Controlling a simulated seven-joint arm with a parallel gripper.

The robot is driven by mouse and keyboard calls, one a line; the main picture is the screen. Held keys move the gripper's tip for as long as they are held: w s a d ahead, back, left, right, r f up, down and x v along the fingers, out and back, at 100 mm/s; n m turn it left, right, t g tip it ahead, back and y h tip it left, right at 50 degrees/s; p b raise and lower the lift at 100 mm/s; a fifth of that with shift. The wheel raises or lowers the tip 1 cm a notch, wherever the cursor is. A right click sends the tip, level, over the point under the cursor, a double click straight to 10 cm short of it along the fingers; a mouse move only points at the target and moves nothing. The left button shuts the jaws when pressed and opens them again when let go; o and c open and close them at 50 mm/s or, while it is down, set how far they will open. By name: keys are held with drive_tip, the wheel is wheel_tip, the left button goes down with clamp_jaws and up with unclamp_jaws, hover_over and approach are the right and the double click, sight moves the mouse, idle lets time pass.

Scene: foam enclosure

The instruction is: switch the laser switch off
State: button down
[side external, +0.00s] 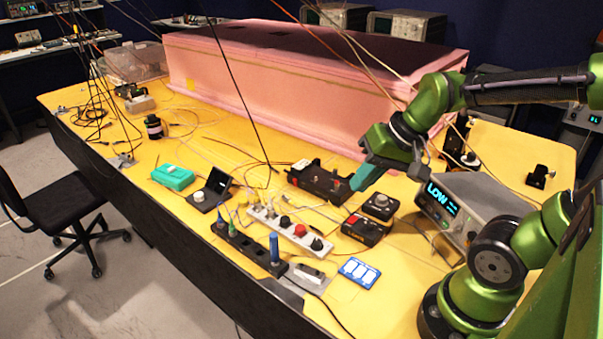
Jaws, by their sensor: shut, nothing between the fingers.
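My gripper (356,186) has teal fingers and is shut and empty. It points down and left, at the right end of a black device (315,178) with a small red part. I cannot tell whether the fingers touch this device. No part is clearly readable as the laser switch, and its on or off state cannot be made out. A black and orange box (362,230) and a black box with a round knob (379,206) sit just below and right of the fingers. A grey instrument (455,212) with a lit cyan display stands to the right.
A long pink foam enclosure (290,85) stands behind the gripper. In front are a white strip with several knobs (289,228), a black holder with upright tools (248,246), a blue card (359,272) and a teal box (173,177). Loose cables cross the yellow table (120,195).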

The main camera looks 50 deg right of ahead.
sight(354, 222)
drive_tip(key=w+d+f+m+y, duration=0.2)
drive_tip(key=d+f+m, duration=0.1)
drive_tip(key=d+m, duration=0.1)
drive_tip(key=w+d+f+m+t+y, duration=0.1)
drive_tip(key=w+d+f+m+y, duration=0.1)
drive_tip(key=m, duration=0.5)
drive_tip(key=w+d+f, duration=0.1)
drive_tip(key=d, duration=0.1)
drive_tip(key=shift+w+d+f+m+t, duration=0.2)
drive_tip(key=shift+d+f+m+t, duration=0.1)
drive_tip(key=shift+d, duration=0.1)
drive_tip(key=shift+f, duration=4.45)
drive_tip(key=shift+f, duration=0.1)
drive_tip(key=shift+f, duration=0.3)
